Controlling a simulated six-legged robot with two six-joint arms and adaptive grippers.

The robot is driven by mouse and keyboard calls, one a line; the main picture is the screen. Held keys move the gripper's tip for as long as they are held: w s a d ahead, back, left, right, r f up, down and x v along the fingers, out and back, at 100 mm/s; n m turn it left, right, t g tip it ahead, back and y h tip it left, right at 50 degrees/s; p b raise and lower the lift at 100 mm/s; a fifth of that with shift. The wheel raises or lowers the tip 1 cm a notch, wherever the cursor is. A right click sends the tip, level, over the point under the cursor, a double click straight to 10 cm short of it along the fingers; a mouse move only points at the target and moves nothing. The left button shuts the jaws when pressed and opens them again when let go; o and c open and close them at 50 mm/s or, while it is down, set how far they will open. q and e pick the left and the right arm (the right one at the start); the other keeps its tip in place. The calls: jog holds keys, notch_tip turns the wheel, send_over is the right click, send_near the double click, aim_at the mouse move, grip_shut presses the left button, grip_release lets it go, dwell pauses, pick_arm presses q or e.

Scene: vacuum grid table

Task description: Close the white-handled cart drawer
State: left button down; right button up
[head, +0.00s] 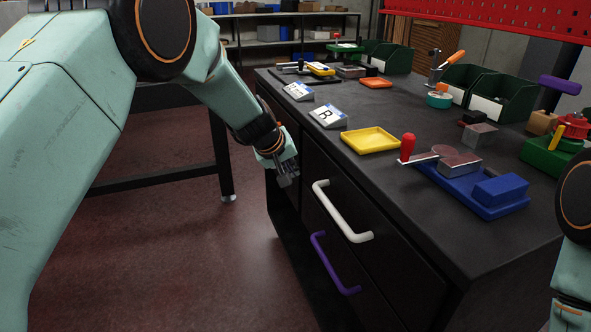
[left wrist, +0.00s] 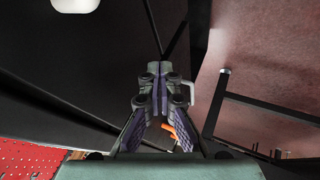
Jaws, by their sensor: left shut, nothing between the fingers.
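The white handle (head: 341,212) sits on the upper drawer front (head: 385,245) of the dark cart in the head view. I cannot tell how far that drawer stands out. My left gripper (head: 287,181) is shut and empty, pointing down beside the cart's side, left of the white handle and apart from it. In the left wrist view the shut fingers (left wrist: 161,72) point away over dark panels. A pale rounded piece (left wrist: 75,4) at the top edge may be a handle. My right gripper is out of view.
A purple handle (head: 331,264) is on the drawer below. The cart top (head: 390,100) holds a yellow tray (head: 370,140), a blue fixture (head: 470,190), label stands and green bins. A dark table frame (head: 160,170) stands left. Open floor (head: 190,260) lies left of the cart.

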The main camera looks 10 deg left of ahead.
pick_arm(q)
jog(key=shift+s+a+r+t+y+p, duration=0.5)
jog(key=shift+s+a+r+y+p, duration=0.35)
jog(key=shift+s+a+r, duration=1.8)
jog(key=s+a+f+m+g+y, duration=0.2)
jog(key=s+f+m, duration=0.1)
jog(key=s+f, duration=1.35)
jog(key=s+d+f+m+g+p, duration=0.1)
jog(key=s+f+g, duration=0.2)
jog(key=s, duration=1.2)
jog(key=s+d+f+m+g+h+p, duration=0.1)
jog(key=s+f+g, duration=0.2)
jog(key=s+f, duration=0.4)
jog(key=s, duration=0.8)
jog(key=shift+h, duration=0.25)
